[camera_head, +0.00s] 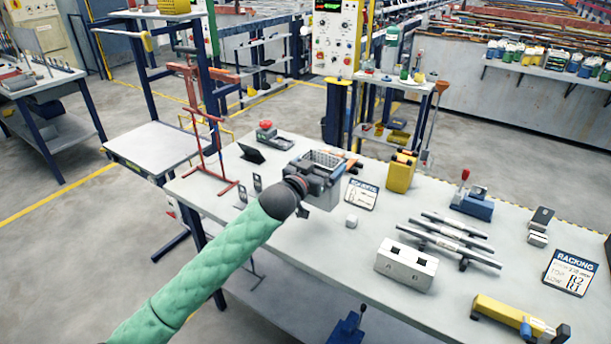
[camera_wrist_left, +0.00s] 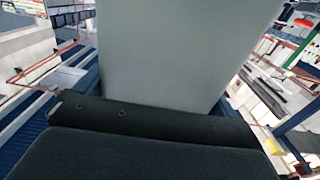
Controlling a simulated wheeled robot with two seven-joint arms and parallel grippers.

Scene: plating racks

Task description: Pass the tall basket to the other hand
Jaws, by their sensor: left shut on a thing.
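The tall basket (camera_head: 326,157) is grey, with an open grid-like top, and shows near the middle of the head view. My left gripper (camera_head: 316,178) is shut on it, at the end of the green-sleeved arm, and hides part of its near side. The basket appears over the far part of the white table; I cannot tell whether its base touches the table. In the left wrist view, a plain pale grey face (camera_wrist_left: 185,50), likely the basket's side, fills the middle beyond the dark gripper body. My right gripper is not in view.
The white table (camera_head: 330,262) holds a red stand (camera_head: 207,150), a yellow container (camera_head: 401,172), a white block with two holes (camera_head: 406,264), metal bars (camera_head: 452,240), a blue clamp with red handle (camera_head: 472,205) and a yellow tool (camera_head: 516,318). The front middle is clear.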

